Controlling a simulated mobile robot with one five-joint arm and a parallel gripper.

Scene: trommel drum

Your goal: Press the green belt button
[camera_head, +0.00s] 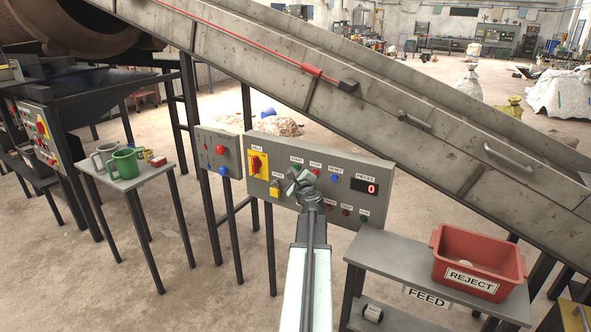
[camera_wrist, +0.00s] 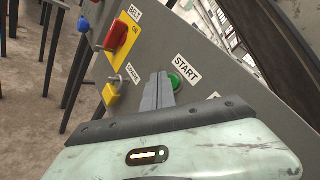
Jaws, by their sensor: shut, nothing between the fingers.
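The green button (camera_wrist: 178,81) sits beside a START label on the grey control panel (camera_head: 347,224). In the wrist view, my shut, empty gripper (camera_wrist: 161,77) has its fingertips at the button's left edge, overlapping part of it in the picture. I cannot tell whether they touch it. In the head view, my gripper (camera_head: 299,178) is in front of the panel's upper middle and largely hides the button area.
On the panel's left are a red rotary switch (camera_head: 256,164) on a yellow plate and a yellow padlock (camera_head: 275,191). A blue button (camera_head: 334,178) and a red digital display (camera_head: 371,188) are to the right. The inclined conveyor (camera_head: 415,128) passes above. A red REJECT bin (camera_head: 478,253) stands right.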

